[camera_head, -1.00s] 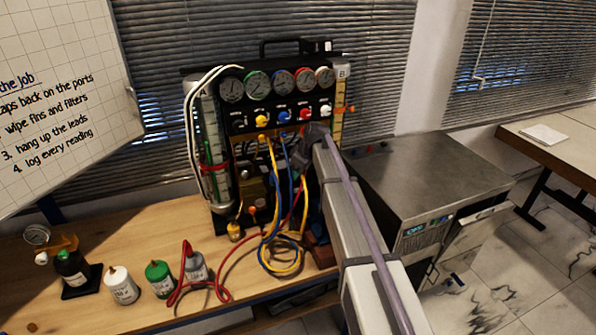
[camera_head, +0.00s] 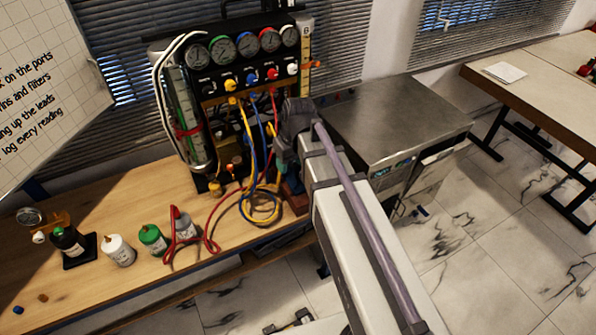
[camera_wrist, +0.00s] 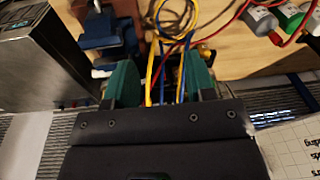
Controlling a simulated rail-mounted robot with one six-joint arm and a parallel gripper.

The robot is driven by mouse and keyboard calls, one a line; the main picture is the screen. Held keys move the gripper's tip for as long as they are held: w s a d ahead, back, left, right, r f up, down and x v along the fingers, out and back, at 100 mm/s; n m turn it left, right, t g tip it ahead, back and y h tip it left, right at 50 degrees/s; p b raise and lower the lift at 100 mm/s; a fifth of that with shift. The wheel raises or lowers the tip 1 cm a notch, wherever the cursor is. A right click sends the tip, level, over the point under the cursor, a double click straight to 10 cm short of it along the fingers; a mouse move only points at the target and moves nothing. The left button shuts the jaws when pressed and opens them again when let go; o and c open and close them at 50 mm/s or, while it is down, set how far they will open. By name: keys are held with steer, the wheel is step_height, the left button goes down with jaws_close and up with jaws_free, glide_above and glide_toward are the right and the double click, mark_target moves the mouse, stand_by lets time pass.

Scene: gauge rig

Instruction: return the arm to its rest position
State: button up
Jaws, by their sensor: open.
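My arm reaches in from the lower right in the head view, its wrist close to the front right of the gauge rig (camera_head: 215,82). My gripper (camera_wrist: 160,88) shows in the wrist view with its two green fingers wide apart. In the head view, a little teal of my gripper (camera_head: 283,152) shows beside the wrist; the rest is hidden. Yellow, blue and red hoses (camera_wrist: 172,45) pass through the view between the fingers. I see no hold on them, but cannot tell how near they are.
The wooden bench (camera_head: 105,205) carries several bottles, including a green one (camera_head: 152,238), and a looped red lead (camera_head: 208,232). Coiled hoses (camera_head: 262,207) hang before the rig. A steel cabinet (camera_head: 395,120) stands right of my arm. A whiteboard (camera_head: 40,90) is at left.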

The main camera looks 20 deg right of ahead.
steer(key=s+m+h, duration=0.1)
steer(key=s+m, duration=0.2)
steer(key=s, duration=0.8)
step_height(320, 180, down, 36)
steer(key=b, duration=3.6)
steer(key=shift+f+g, duration=0.25)
steer(key=shift+g, duration=0.15)
